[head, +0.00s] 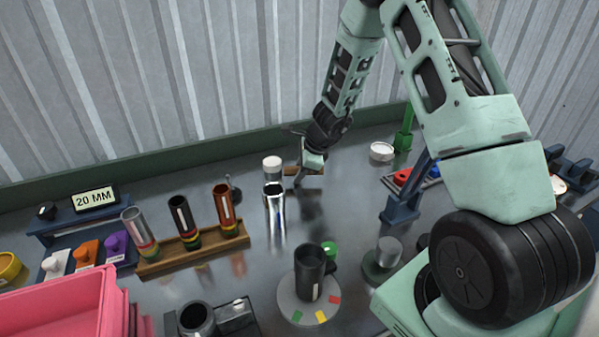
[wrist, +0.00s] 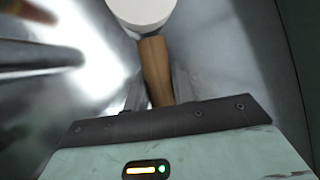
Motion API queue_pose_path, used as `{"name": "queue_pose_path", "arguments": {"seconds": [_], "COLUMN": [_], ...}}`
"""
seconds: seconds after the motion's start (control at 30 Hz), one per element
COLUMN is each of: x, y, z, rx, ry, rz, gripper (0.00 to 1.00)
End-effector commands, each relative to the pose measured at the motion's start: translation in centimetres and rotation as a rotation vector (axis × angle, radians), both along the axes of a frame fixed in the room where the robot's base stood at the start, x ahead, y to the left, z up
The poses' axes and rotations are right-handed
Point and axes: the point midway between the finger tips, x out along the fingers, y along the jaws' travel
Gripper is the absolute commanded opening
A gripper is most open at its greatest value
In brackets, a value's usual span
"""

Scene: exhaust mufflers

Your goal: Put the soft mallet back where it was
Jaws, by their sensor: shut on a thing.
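The soft mallet has a white head (head: 272,163) and a wooden handle (head: 317,170). My gripper (head: 300,178) is at the back of the bench, shut on the handle, with the head to its left. In the wrist view the white head (wrist: 140,10) is at the top edge and the handle (wrist: 155,72) runs down from it to my gripper. The fingertips are mostly hidden there. I cannot tell whether the mallet touches the bench or hangs just above it.
A shiny metal tube (head: 274,208) stands just in front of the mallet head. A wooden rack (head: 195,250) with three tubes is to the left. A round plate (head: 293,303) bears a dark cylinder (head: 310,270) in front. A blue stand (head: 398,208) is to the right.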

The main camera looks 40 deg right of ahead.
Motion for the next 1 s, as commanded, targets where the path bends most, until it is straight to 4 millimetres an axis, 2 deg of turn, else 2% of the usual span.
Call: {"name": "queue_pose_path", "arguments": {"seconds": [0.07, 0.1, 0.17, 0.43, 0.57, 1.0], "x": [0.0, 0.0, 0.0, 0.0, -0.1, -3.2], "y": [0.0, 0.0, 0.0, 0.0, -0.1, -1.8], "z": [-0.2, -0.2, -0.2, -0.1, 0.5, 8.3], "rx": [0.0, 0.0, 0.0, 0.0, -0.001, -0.003], "ry": [-0.001, 0.0, 0.0, 0.0, -0.001, -0.004], "rz": [0.0, 0.0, 0.0, 0.0, 0.001, 0.0], "gripper": [0.02, 0.31, 0.47, 0.47, 0.47, 0.47]}}
